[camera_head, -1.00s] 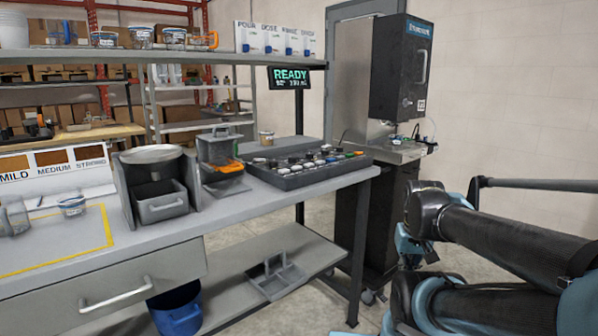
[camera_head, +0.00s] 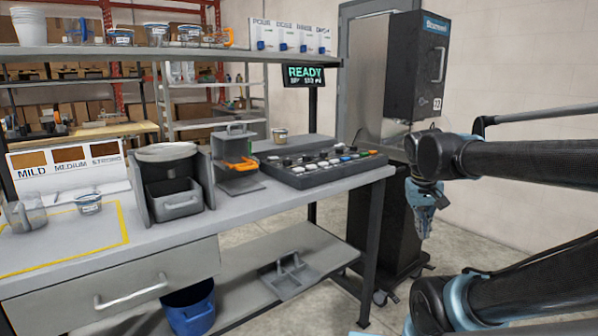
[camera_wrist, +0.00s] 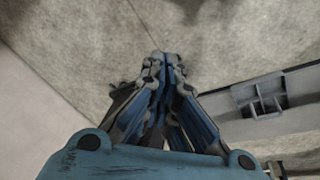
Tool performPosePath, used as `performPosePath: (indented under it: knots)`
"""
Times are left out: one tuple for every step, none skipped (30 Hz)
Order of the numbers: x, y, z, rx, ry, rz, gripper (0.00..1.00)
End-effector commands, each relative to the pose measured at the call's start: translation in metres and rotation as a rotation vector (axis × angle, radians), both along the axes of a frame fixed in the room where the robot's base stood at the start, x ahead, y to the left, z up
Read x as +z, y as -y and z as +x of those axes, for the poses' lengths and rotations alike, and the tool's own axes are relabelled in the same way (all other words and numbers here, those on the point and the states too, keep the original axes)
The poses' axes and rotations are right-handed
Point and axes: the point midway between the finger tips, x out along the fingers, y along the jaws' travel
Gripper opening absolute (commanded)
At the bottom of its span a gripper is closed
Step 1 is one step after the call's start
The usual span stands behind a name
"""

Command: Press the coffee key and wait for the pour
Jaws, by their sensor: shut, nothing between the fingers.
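A dark key panel (camera_head: 322,170) with several white, black, green, blue and orange keys lies on the right end of the bench. I cannot read which one is the coffee key. A small sign (camera_head: 304,76) above it reads READY. A grey dispenser with an orange part (camera_head: 238,163) and a dark round-topped unit with a drawer (camera_head: 170,183) stand left of the panel. No pour is visible. My gripper (camera_head: 422,234) hangs pointing down, right of the bench end and apart from the keys. In the wrist view its fingers (camera_wrist: 160,62) are together and empty above the floor.
A tall black machine (camera_head: 415,65) stands behind my gripper. Cups (camera_head: 88,203) stand inside a yellow outline at the bench's left. An overhead shelf (camera_head: 170,54) spans the bench. A grey caddy (camera_head: 287,275) sits on the lower shelf, beside a blue bin (camera_head: 188,308).

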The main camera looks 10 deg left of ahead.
Motion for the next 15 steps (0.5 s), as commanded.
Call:
performPosePath:
  knots:
    - [0.015, -0.010, 0.014, 0.018, 0.005, -0.022, 0.00]
    - [0.023, -0.015, 0.022, 0.023, 0.008, -0.036, 0.00]
    - [0.034, -0.022, 0.032, 0.031, 0.015, -0.055, 0.00]
    - [0.042, -0.028, 0.039, 0.035, 0.021, -0.068, 0.00]
    - [0.049, -0.035, 0.047, 0.041, 0.028, -0.082, 0.00]
    - [0.060, -0.044, 0.057, 0.048, 0.037, -0.099, 0.00]
    - [0.067, -0.051, 0.065, 0.053, 0.044, -0.112, 0.00]
    - [0.075, -0.059, 0.072, 0.057, 0.052, -0.126, 0.00]
    - [0.085, -0.070, 0.081, 0.064, 0.065, -0.142, 0.00]
    - [0.092, -0.079, 0.089, 0.068, 0.074, -0.154, 0.00]
    - [0.099, -0.088, 0.095, 0.074, 0.086, -0.166, 0.00]
    - [0.108, -0.101, 0.104, 0.080, 0.099, -0.181, 0.00]
    - [0.115, -0.111, 0.110, 0.085, 0.110, -0.193, 0.00]
    - [0.122, -0.122, 0.116, 0.090, 0.123, -0.203, 0.00]
    - [0.131, -0.137, 0.124, 0.096, 0.140, -0.217, 0.00]
